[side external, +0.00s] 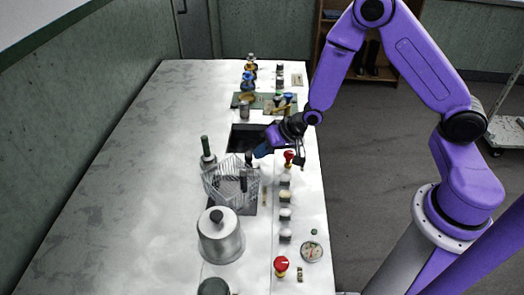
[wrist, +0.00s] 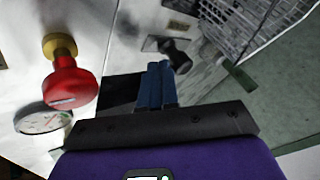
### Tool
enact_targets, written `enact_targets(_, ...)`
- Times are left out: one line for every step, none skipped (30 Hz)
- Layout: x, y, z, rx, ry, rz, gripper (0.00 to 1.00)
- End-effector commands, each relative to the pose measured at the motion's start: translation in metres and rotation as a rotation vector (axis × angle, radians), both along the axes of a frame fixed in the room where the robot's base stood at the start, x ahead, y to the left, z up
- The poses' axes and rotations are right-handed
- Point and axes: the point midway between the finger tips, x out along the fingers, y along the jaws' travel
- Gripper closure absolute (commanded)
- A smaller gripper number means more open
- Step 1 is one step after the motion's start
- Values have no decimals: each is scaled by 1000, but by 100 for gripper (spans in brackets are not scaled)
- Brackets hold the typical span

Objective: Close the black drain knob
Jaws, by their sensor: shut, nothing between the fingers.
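The black drain knob (wrist: 178,57) shows in the wrist view on a small grey plate, close beyond my fingertips and slightly right. In the side view a dark upright knob (side external: 248,158), apparently the same one, stands between my fingers and the wire basket. My gripper (side external: 260,151) reaches in from the right, low over the counter by the dark basin. Its blue fingers (wrist: 157,68) are shut together with nothing between them. I cannot tell whether the fingertips touch the knob.
A wire basket (side external: 222,187) stands just past the knob. A red knob (wrist: 70,83) on a brass stem and a round gauge (wrist: 42,120) are left in the wrist view. A dark basin (side external: 240,138), green-necked bottle (side external: 207,153) and lidded metal pot (side external: 221,243) are nearby.

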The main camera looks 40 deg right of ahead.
Motion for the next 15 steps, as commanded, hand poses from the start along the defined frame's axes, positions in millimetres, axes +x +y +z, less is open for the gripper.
enact_targets(0, 2, 0, 0, 1, 1, 100)
enact_targets(0, 2, 0, 0, 1, 1, 100)
enact_targets(0, 2, 0, 0, 1, 1, 100)
enact_targets(0, 2, 0, 0, 1, 1, 100)
enact_targets(0, 3, 0, 0, 1, 1, 100)
enact_targets(0, 2, 0, -1, 1, 1, 100)
enact_targets(0, 2, 0, -1, 1, 1, 100)
enact_targets(0, 2, 0, -1, 1, 1, 100)
enact_targets(0, 2, 0, -1, 1, 1, 100)
enact_targets(0, 2, 0, 0, 1, 1, 100)
enact_targets(0, 2, 0, 0, 1, 1, 100)
enact_targets(1, 3, 0, 0, 1, 1, 100)
enact_targets(3, 5, 0, 0, 1, 1, 100)
enact_targets(5, 7, 0, -1, 0, 2, 100)
enact_targets(8, 10, 0, -1, 0, 3, 100)
